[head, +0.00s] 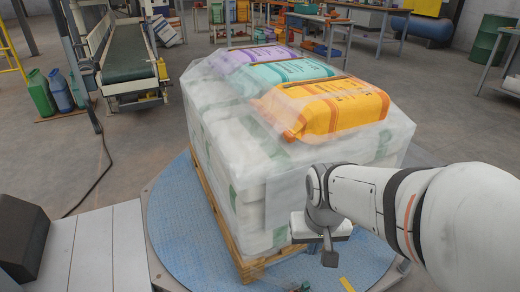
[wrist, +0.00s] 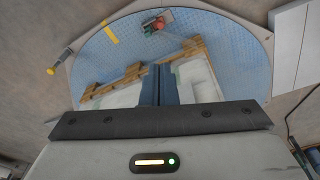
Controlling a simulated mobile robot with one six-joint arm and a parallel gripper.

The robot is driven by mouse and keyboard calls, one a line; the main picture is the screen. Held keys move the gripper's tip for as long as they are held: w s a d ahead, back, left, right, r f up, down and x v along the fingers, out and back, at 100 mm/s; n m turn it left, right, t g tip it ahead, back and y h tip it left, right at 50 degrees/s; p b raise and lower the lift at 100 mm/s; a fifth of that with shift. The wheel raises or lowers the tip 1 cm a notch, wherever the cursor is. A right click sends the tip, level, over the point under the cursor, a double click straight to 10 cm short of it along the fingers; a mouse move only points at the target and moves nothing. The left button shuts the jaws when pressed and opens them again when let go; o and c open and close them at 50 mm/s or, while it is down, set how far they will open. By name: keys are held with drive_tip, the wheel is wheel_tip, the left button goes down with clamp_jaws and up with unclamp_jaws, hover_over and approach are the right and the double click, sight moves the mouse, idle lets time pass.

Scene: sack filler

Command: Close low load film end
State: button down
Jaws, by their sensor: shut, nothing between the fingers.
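A palletised load (head: 240,180) of sacks stands wrapped in clear film on a wooden pallet (head: 245,262). Its lower edge also shows in the wrist view (wrist: 195,75). A faint flat greyish film panel (head: 283,205) hangs on the near side, left of my gripper; I cannot tell whether it is the loose film end. My gripper (head: 330,257) points down close to the near right side of the load, low down. Its fingers (wrist: 160,85) are together and empty, over the pallet edge in the wrist view. I cannot tell whether they touch the film.
The pallet stands on a round blue turntable (head: 175,235). A small red and grey item (wrist: 155,24) and a yellow strip (wrist: 110,32) lie on it. Purple, teal and orange sacks (head: 325,105) top the load. A conveyor (head: 125,55) stands behind left. A grey platform (head: 95,250) is at front left.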

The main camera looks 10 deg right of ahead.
drive_tip(key=w+d+f+m+t+p, duration=0.35)
drive_tip(key=w+d+m+p, duration=0.2)
drive_tip(key=w, duration=0.55)
drive_tip(key=m+t+y, duration=0.4)
drive_tip(key=m, duration=0.4)
approach(278, 204)
drive_tip(key=x, duration=0.4)
drive_tip(key=s+f+x, duration=0.1)
drive_tip(key=x, duration=0.2)
drive_tip(key=shift+d, duration=0.15)
drive_tip(key=shift+w, duration=0.1)
drive_tip(key=shift+r+p, duration=0.1)
drive_tip(key=shift+p, duration=0.25)
drive_tip(key=shift+w+a+r+p, duration=0.15)
drive_tip(key=shift+w+a+p, duration=0.3)
drive_tip(key=shift+w, duration=0.35)
